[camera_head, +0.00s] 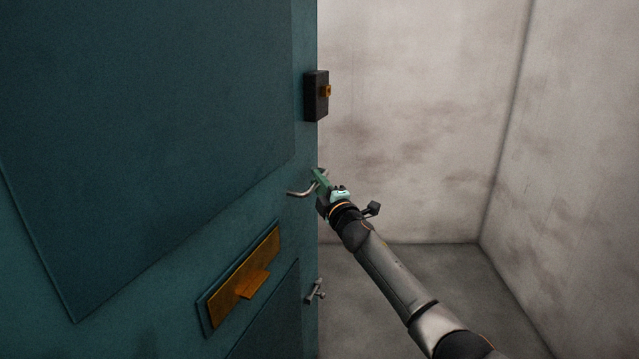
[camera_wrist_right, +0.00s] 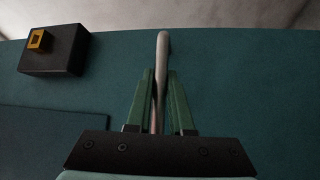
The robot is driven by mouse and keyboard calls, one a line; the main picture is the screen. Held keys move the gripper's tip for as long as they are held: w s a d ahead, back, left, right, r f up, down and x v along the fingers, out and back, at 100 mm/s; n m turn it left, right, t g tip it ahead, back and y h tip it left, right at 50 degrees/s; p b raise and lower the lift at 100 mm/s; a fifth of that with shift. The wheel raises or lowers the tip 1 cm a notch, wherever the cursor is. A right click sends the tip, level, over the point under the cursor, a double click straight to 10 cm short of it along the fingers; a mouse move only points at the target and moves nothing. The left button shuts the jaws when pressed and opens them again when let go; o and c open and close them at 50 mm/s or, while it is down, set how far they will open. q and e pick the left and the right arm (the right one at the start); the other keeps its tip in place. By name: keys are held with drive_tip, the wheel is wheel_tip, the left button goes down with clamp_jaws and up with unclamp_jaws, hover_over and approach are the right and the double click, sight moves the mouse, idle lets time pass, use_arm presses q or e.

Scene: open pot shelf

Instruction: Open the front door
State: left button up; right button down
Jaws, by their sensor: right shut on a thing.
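The teal front door (camera_head: 150,120) fills the left of the head view and stands ajar, with a room showing past its right edge. A silver lever handle (camera_head: 299,192) sticks out near that edge. My right gripper (camera_head: 317,178) is at the handle, its green fingers shut on it. In the right wrist view the handle (camera_wrist_right: 162,60) runs between the two fingers of the gripper (camera_wrist_right: 160,80), with the door (camera_wrist_right: 240,80) behind. The handle's far end is partly hidden by the gripper. My left gripper is in neither view.
A dark lock box (camera_head: 315,96) with a brass knob sits above the handle. A brass letter plate (camera_head: 245,280) and a small metal latch (camera_head: 314,291) are lower on the door. Beyond the edge are bare grey floor (camera_head: 400,290) and stained pale walls (camera_head: 420,110).

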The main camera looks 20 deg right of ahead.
drive_tip(key=shift+a, duration=0.1)
drive_tip(key=c, duration=0.8)
unclamp_jaws()
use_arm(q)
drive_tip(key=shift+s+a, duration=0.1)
use_arm(e)
drive_tip(key=shift+s, duration=0.15)
